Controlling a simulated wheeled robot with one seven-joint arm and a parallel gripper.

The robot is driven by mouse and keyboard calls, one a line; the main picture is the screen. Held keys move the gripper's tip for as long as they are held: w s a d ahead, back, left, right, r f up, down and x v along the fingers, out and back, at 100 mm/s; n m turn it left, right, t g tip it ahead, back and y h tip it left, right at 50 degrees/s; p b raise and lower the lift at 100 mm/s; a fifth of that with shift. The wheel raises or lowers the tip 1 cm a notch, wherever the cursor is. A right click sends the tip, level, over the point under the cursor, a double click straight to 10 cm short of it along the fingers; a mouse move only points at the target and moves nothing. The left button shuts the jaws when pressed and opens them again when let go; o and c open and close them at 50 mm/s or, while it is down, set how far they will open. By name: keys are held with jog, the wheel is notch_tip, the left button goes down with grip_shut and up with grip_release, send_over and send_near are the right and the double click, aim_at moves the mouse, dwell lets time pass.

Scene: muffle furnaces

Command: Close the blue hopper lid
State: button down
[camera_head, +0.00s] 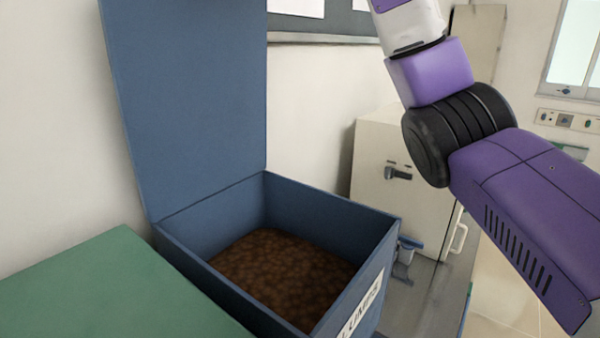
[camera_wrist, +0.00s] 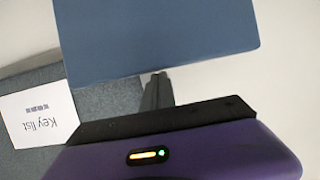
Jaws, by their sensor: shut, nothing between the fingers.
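The blue hopper (camera_head: 290,208) stands open, with brown lumps (camera_head: 285,270) inside and a white "LUMPS" label on its front. Its blue lid (camera_head: 190,100) stands raised at the back left, its top cut off by the picture edge. In the wrist view a flat blue panel, which looks like the lid (camera_wrist: 155,40), fills the upper middle. My gripper (camera_wrist: 158,78) is shut and empty, its tips close to the panel's lower edge; I cannot tell whether they touch. My gripper is out of the head view, above its top edge.
A green surface (camera_head: 100,290) lies left of the hopper. A pale cabinet (camera_head: 375,165) with a dark latch stands behind it to the right. A grey board with a "Key list" sheet (camera_wrist: 38,112) shows in the wrist view. A window (camera_head: 578,50) is at the far right.

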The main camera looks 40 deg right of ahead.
jog(key=shift+s+f, duration=0.1)
jog(key=shift+f, duration=0.5)
jog(key=shift+s+d+f+b, duration=0.1)
jog(key=shift+s+d+b, duration=0.1)
jog(key=shift+s+b, duration=0.25)
jog(key=shift+s+d+f+b, duration=0.15)
jog(key=shift+s+b, duration=0.1)
jog(key=shift+s, duration=0.4)
jog(key=shift+s+d+f+b, duration=0.1)
jog(key=shift+s+d+b, duration=0.1)
jog(key=shift+s+b, duration=0.3)
jog(key=shift+s+d+f+b, duration=0.15)
jog(key=shift+s+b, duration=0.1)
jog(key=shift+s, duration=0.35)
jog(key=shift+s+d, duration=0.1)
jog(key=shift+s, duration=0.1)
jog(key=r+v, duration=0.1)
jog(key=v, duration=1)
jog(key=shift+w+r+p, duration=0.15)
jog(key=shift+r+p, duration=0.25)
